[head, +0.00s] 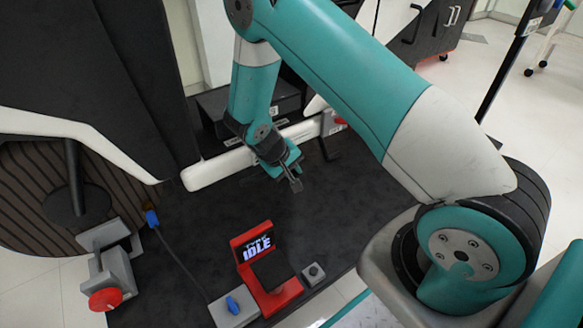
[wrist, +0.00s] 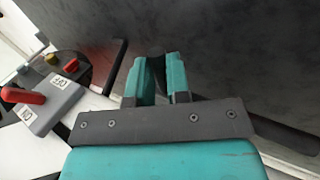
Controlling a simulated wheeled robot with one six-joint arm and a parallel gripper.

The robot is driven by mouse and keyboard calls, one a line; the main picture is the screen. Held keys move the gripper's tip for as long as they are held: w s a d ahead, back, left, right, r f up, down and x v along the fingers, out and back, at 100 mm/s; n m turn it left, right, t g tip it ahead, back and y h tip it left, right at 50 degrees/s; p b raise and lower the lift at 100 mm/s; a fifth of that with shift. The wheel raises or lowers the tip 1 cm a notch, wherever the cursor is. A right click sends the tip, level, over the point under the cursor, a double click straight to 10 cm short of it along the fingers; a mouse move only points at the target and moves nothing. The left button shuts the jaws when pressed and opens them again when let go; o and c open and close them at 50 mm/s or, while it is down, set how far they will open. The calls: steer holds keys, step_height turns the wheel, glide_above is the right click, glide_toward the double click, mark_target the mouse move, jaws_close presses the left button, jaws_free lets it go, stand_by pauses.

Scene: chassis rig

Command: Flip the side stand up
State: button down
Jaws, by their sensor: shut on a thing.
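My gripper (head: 291,172) hangs low over the black mat, just in front of the white beam. Its two teal fingers (wrist: 156,76) are shut on a narrow dark piece, which I take to be the side stand (wrist: 155,52). Only a small end of the side stand (head: 296,185) shows below the fingers in the head view. The fingers and wrist hide the rest, including where it joins the rig. I cannot tell its exact angle.
The white beam (head: 215,168) runs behind my gripper. A black bar (head: 329,149) sticks out to the right, near a grey switch box (wrist: 58,103) with a red lever. A red stand with a screen (head: 262,252) sits in front. The mat (head: 195,235) is mostly clear between.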

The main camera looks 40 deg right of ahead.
steer(key=shift+r+p, duration=0.35)
steer(key=shift+r, duration=0.05)
steer(key=c, duration=1.1)
jaws_free()
steer(key=shift+a, duration=0.1)
steer(key=p+v, duration=0.6)
steer(key=v, duration=1.1)
steer(key=shift+r, duration=0.2)
steer(key=shift+a, duration=0.1)
